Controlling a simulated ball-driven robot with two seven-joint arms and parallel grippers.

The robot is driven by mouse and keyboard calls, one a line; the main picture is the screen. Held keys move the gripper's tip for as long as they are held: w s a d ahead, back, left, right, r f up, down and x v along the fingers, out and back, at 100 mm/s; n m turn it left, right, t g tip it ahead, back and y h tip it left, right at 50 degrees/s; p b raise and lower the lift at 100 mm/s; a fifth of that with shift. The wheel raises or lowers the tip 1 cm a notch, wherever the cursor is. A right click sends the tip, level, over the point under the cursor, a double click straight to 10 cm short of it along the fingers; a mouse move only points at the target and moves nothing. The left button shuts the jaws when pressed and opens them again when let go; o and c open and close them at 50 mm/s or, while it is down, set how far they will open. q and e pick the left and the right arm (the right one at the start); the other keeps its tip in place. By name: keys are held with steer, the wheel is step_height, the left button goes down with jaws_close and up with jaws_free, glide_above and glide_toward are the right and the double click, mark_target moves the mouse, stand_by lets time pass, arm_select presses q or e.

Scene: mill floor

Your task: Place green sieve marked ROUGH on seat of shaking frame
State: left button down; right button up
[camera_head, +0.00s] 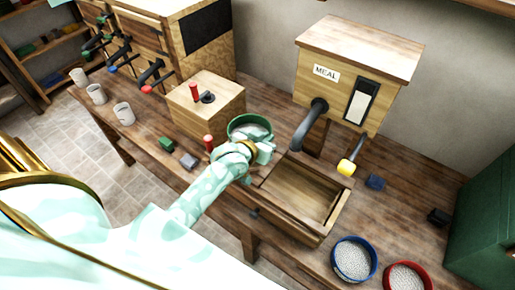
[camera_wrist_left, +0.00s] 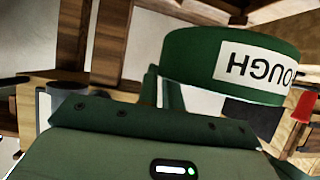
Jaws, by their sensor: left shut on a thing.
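The green sieve (camera_head: 250,123) is round with a pale grey inside, held above the bench at the left end of the open wooden frame (camera_head: 334,214). In the left wrist view the sieve (camera_wrist_left: 190,65) fills the upper right. Its white label is upside down and partly cut off, with "OUGH" legible. My left gripper (camera_head: 258,150) is shut on the sieve's near side; its fingertips are partly hidden. The wooden frame is a rectangular box with a sunken inside, and I cannot tell whether its seat is covered. My right gripper is not in view.
A MEAL box (camera_head: 355,68) with a dark spout stands behind the frame. A wooden block (camera_head: 212,92) with a red handle is left of the sieve. A blue bowl (camera_head: 354,260) and a red bowl (camera_head: 407,278) stand front right. Several cups and small blocks line the bench's left.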

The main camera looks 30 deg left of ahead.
arm_select(q)
step_height(320, 180, down, 7)
steer(key=shift+f+b, duration=0.15)
steer(key=shift+b, duration=0.75)
steer(key=c, duration=1.6)
jaws_free()
steer(key=shift+o, duration=0.2)
steer(key=shift+s+r, duration=0.2)
steer(key=shift+s, duration=0.05)
steer(key=p+v, duration=0.2)
steer(key=v, duration=0.9)
steer(key=shift+s, duration=0.15)
